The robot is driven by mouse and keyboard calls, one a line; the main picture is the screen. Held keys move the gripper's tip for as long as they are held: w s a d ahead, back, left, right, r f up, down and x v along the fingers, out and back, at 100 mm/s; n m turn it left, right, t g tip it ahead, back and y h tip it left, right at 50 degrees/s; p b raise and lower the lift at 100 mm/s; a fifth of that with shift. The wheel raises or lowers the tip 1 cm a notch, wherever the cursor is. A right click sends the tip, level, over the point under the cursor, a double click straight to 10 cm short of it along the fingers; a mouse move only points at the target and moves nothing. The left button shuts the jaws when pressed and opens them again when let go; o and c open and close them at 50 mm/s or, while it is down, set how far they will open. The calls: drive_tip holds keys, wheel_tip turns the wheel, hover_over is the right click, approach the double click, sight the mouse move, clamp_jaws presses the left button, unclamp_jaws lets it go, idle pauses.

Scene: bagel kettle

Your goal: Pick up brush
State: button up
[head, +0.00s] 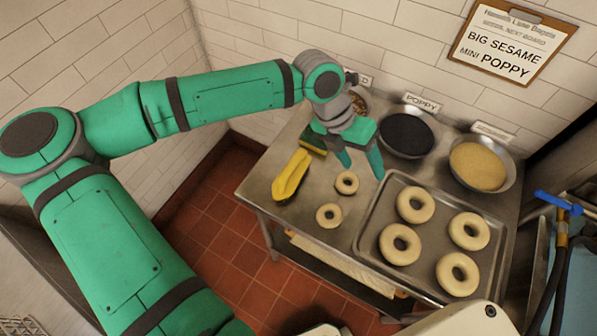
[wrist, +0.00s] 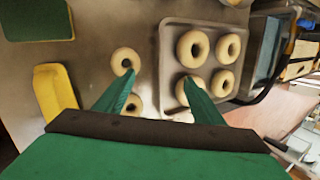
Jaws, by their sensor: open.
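I cannot make out a clear brush in either view. A long yellow thing (head: 291,175), perhaps folded gloves or a brush, lies at the left edge of the steel table; its yellow end also shows in the wrist view (wrist: 52,92). A green-and-yellow block (head: 312,141), like a scrub sponge or a brush head, lies just behind it and shows in the wrist view (wrist: 38,18). My gripper (head: 361,166) is open and empty, pointing down above the table, to the right of both. In the wrist view its fingers (wrist: 158,78) spread over the tray's left edge.
Two small bagels (head: 346,183) (head: 329,215) lie on the table (head: 262,187) near the yellow thing. A tray (head: 432,213) of several big bagels is at right. Bowls of dark (head: 406,134) and pale (head: 478,166) seeds stand along the back wall, with labels.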

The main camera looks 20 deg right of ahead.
sight(291, 163)
drive_tip(key=w+a+t+y, duration=0.1)
drive_tip(key=w+a, duration=0.2)
drive_tip(key=a, duration=0.1)
drive_tip(key=w+a+n+t+y, duration=0.1)
drive_tip(key=w+a+y, duration=0.1)
drive_tip(key=w+a, duration=0.1)
drive_tip(key=w+a+f+t+y, duration=0.1)
drive_tip(key=w+a, duration=0.3)
drive_tip(key=a, duration=0.2)
drive_tip(key=shift+n, duration=0.3)
wheel_tip(291, 163, down, 4)
drive_tip(key=shift+a+f, duration=0.1)
drive_tip(key=shift+f, duration=0.05)
drive_tip(key=shift+d+f, duration=0.2)
drive_tip(key=shift+f, duration=2.85)
drive_tip(key=c, duration=1.1)
